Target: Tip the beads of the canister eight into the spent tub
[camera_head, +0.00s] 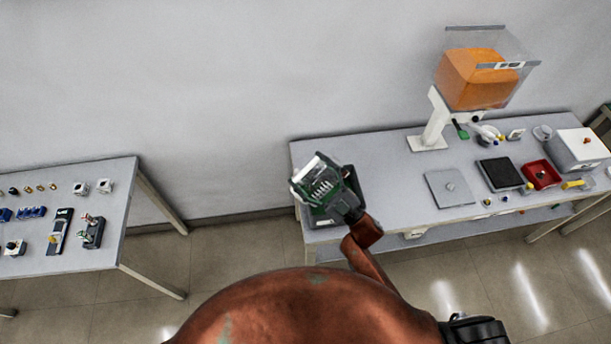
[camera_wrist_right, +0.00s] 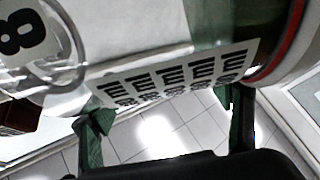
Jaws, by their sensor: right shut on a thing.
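My right gripper (camera_head: 326,188) is shut on canister eight (camera_head: 306,170), above the left end of the right-hand table. In the right wrist view, the canister (camera_wrist_right: 205,35) lies across the picture between the green fingers (camera_wrist_right: 166,128). It has a black 8 on a white label, a striped label, a clear round part at left and a red ring at right. The canister looks tilted; its beads cannot be made out. I cannot tell which container is the spent tub; a dark shape below the gripper is mostly hidden. My left gripper is out of view.
The right table (camera_head: 390,175) carries a clear hopper (camera_head: 477,77) of orange material on a white stand, a grey plate (camera_head: 450,188), a black tray (camera_head: 499,174), a red tray (camera_head: 541,174) and a white box (camera_head: 580,149). The left table (camera_head: 95,245) holds several small parts. Floor separates the tables.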

